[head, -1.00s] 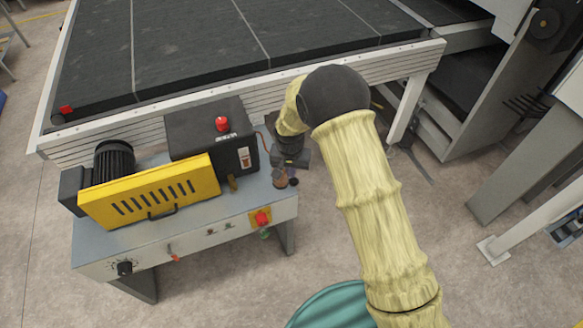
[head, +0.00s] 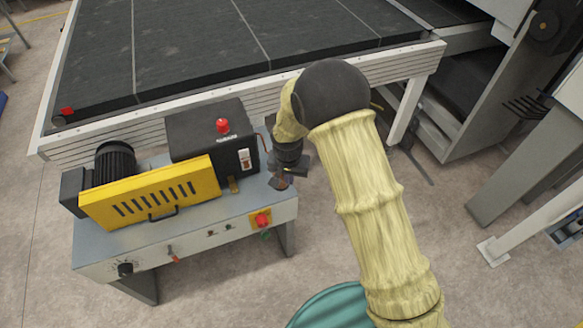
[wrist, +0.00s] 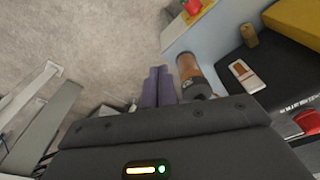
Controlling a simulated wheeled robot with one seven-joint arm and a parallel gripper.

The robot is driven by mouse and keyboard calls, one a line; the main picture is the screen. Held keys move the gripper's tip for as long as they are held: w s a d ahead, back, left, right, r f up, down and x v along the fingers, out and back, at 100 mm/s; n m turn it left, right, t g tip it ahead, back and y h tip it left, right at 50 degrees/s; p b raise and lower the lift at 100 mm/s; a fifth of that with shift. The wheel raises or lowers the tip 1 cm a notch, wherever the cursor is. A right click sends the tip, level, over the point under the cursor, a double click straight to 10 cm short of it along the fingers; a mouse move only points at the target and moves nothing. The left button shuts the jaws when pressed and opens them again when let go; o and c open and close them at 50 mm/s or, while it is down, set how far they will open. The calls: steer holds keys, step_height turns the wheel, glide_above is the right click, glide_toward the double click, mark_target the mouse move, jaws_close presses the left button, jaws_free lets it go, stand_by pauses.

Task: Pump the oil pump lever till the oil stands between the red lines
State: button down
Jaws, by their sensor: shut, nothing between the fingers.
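In the wrist view, my gripper (wrist: 159,76) is shut and empty, its two purple fingers side by side. Just right of the fingers stands an amber cylinder (wrist: 187,68) with a dark cap, which looks like the pump's oil container. It is partly hidden by my gripper body. I cannot make out the oil level or the red lines. The pump lever cannot be picked out in either view. In the head view, my gripper (head: 281,183) is at the right end of the machine bench and covers most of the pump.
The grey bench (head: 190,232) carries a black box (head: 212,140) with a red button, a yellow guard (head: 150,193) and a motor (head: 114,158). A red stop button (head: 262,220) is on the bench front. The conveyor (head: 220,50) lies behind.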

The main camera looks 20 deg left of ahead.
step_height(320, 180, up, 17)
steer(key=s+b, duration=0.1)
steer(key=b, duration=0.2)
steer(key=shift+s, duration=0.35)
steer(key=shift+d+f, duration=0.1)
stand_by(0.6)
steer(key=s+d, duration=0.3)
steer(key=d, duration=0.7)
steer(key=s+d+f+t, duration=0.1)
steer(key=s+d, duration=0.3)
steer(key=d, duration=0.7)
steer(key=s+d+m, duration=0.1)
steer(key=s+d, duration=0.2)
steer(key=d, duration=0.8)
steer(key=shift+s+f, duration=0.2)
steer(key=shift+s, duration=0.2)
